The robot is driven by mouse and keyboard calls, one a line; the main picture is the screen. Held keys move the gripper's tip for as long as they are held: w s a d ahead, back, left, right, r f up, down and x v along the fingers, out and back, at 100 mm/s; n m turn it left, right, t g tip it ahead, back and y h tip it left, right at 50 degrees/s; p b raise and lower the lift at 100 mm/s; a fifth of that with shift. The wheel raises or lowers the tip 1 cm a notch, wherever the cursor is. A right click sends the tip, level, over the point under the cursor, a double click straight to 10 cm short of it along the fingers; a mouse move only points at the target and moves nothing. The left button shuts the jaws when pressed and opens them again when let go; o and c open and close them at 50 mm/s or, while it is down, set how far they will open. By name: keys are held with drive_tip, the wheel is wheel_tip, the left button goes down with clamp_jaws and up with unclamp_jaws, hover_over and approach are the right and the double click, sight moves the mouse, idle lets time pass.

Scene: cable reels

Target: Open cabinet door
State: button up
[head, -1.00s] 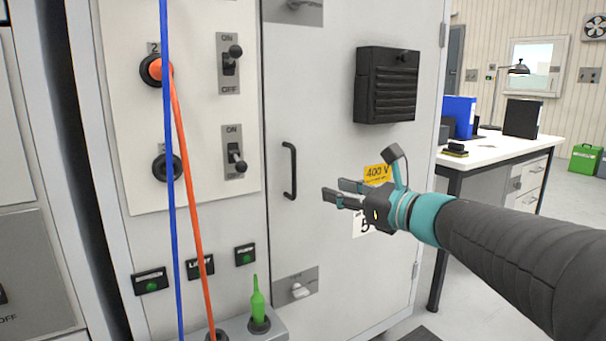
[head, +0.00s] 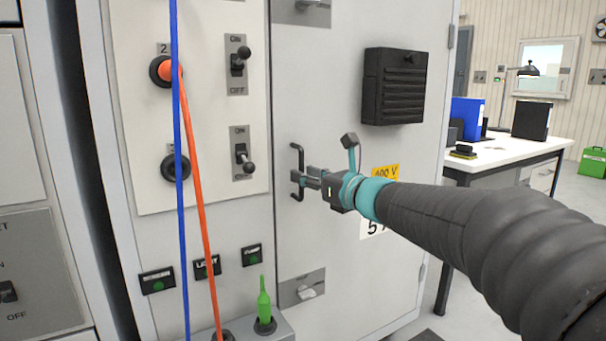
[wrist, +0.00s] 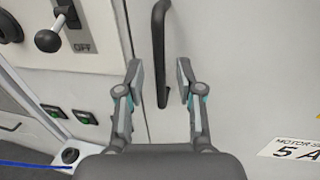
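The cabinet door (head: 345,250) is a light grey panel and looks shut. Its black vertical bar handle (head: 298,158) sits near the door's left edge. My gripper (head: 298,181) is at the handle's lower half in the head view. In the wrist view, the handle (wrist: 160,60) passes between the two open fingers of my gripper (wrist: 160,75), with a gap on both sides. Two latches with grey plates sit on the door, an upper one (head: 303,10) and a lower one (head: 303,290).
A switch panel (head: 205,110) with toggles is left of the door. A blue cable (head: 178,200) and an orange cable (head: 201,210) hang in front of it. A black vented box (head: 394,86) juts from the door. A desk (head: 490,158) stands to the right.

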drive_tip(key=shift+x, duration=1.1)
clamp_jaws()
drive_tip(key=shift+s+d, duration=0.1)
drive_tip(key=shift+d, duration=0.05)
